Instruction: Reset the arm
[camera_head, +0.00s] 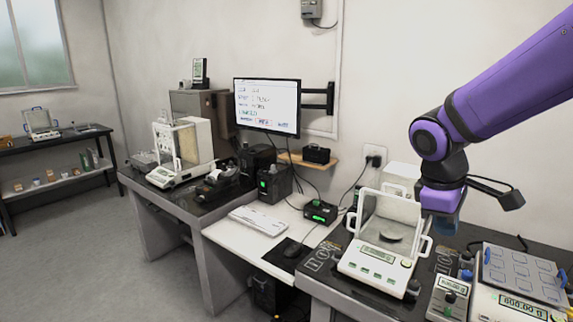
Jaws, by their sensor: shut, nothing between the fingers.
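My purple and dark arm reaches in from the upper right of the head view. My gripper (446,222) hangs at its end, pointing down, shut and empty. It appears just right of the glass-shielded balance (376,262) on the right-hand table, in front of the wall. The fingertips are small and hard to make out. A round pan shows inside the balance's clear shield.
A panel of grey squares (523,274) and small display units (449,298) crowd the right table. Another balance (181,174) stands left. Floor (90,255) at left is clear.

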